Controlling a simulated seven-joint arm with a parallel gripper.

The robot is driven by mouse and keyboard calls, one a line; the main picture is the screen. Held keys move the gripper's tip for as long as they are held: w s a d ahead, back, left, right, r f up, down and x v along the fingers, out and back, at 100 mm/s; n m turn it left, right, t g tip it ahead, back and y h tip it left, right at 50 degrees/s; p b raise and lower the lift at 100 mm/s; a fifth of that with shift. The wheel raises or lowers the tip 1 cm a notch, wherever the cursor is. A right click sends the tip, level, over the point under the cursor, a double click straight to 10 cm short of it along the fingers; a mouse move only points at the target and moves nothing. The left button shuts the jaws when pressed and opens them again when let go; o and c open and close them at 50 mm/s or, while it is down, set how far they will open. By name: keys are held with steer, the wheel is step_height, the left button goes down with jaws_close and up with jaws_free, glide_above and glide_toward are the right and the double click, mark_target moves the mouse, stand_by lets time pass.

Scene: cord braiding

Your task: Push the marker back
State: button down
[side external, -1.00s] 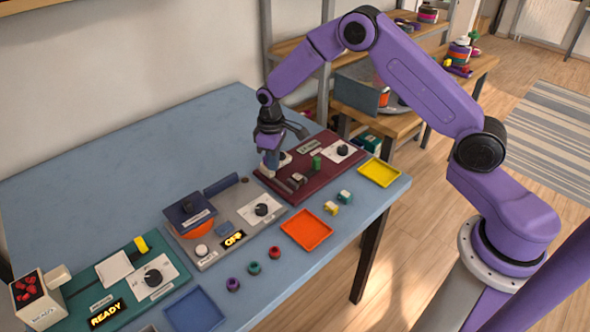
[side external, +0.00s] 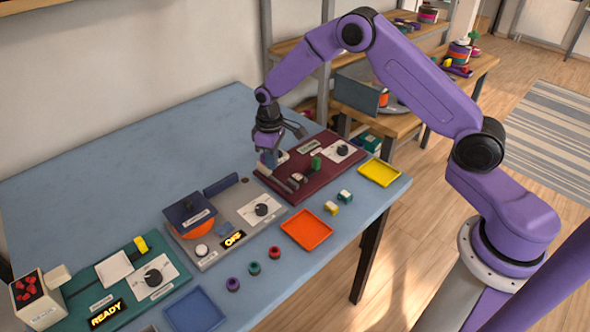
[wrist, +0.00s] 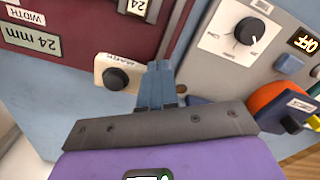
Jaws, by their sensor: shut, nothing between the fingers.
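The marker is a cream block with a black knob and a label that seems to read "MARK" (wrist: 104,64), in the wrist view at the edge of the maroon board (wrist: 82,14). My gripper (wrist: 159,76) is shut and empty, its blue-grey fingertips right beside the marker's right end; I cannot tell whether they touch. In the side view my gripper (side external: 268,160) is low at the left end of the maroon board (side external: 322,178). The marker is mostly hidden behind the fingers there.
The grey station (side external: 228,219) with a dial and orange disc stands left of the maroon board. A green station (side external: 120,281) is further left. Orange (side external: 306,229), yellow (side external: 379,172) and blue (side external: 194,310) trays line the front. The table's back left (side external: 100,170) is clear.

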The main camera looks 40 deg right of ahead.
steer(key=shift+s, duration=0.35)
step_height(320, 180, up, 11)
stand_by(0.7)
steer(key=s+a+r+n, duration=0.2)
steer(key=s+a+r, duration=0.2)
steer(key=s, duration=0.6)
steer(key=s+d+r+n, duration=0.1)
steer(key=s+d+n, duration=0.1)
steer(key=s, duration=1.2)
steer(key=s+d+r+n, duration=0.1)
steer(key=s+d, duration=0.3)
steer(key=s, duration=1.1)
steer(key=shift+d+r+n, duration=0.15)
steer(key=shift+r+n, duration=0.25)
steer(key=shift+n, duration=0.4)
